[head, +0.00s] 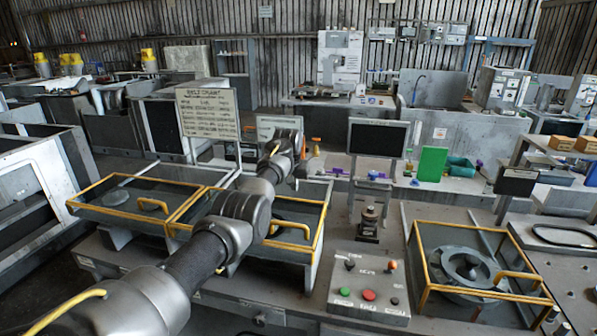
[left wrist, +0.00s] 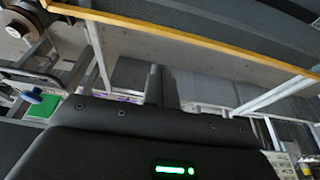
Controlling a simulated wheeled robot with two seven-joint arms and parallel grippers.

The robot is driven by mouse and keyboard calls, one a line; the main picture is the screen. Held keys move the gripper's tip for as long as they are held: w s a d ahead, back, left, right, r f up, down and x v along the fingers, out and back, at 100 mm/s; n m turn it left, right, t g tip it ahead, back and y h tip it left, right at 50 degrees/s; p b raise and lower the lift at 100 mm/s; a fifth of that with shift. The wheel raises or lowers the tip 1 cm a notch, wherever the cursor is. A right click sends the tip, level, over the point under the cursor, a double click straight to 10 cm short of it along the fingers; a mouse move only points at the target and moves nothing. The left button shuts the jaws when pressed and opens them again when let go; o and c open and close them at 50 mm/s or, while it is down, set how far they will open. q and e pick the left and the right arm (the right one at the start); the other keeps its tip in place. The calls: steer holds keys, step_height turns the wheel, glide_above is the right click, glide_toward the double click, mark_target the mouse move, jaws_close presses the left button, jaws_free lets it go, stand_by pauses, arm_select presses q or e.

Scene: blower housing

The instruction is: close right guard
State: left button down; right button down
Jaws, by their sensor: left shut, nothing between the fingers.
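A pair of yellow-framed clear guards, each with a yellow handle, stands left of centre in the head view: a left guard (head: 100,212) and a guard to its right (head: 310,222). My left arm crosses over this right one of the pair and hides part of it. A separate yellow-framed guard (head: 425,258) is at the far right, over a round grey housing (head: 462,268). My left gripper (head: 297,174) is beyond the pair, small and partly hidden by its wrist. In the left wrist view its fingers (left wrist: 156,84) are shut and empty, below a yellow-edged panel (left wrist: 200,50).
A control box (head: 370,290) with green and red buttons stands between the guards. A stacked signal post (head: 369,222) and a dark screen (head: 378,137) are behind it. A green board (head: 432,163) and small bins are on the back bench. A sign (head: 207,112) stands behind the pair.

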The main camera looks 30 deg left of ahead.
arm_select(q)
steer(key=a+b+v, duration=0.1)
steer(key=b+v, duration=0.1)
steer(key=v, duration=0.6)
steer(key=shift+d+b, duration=0.3)
steer(key=shift+d, duration=0.1)
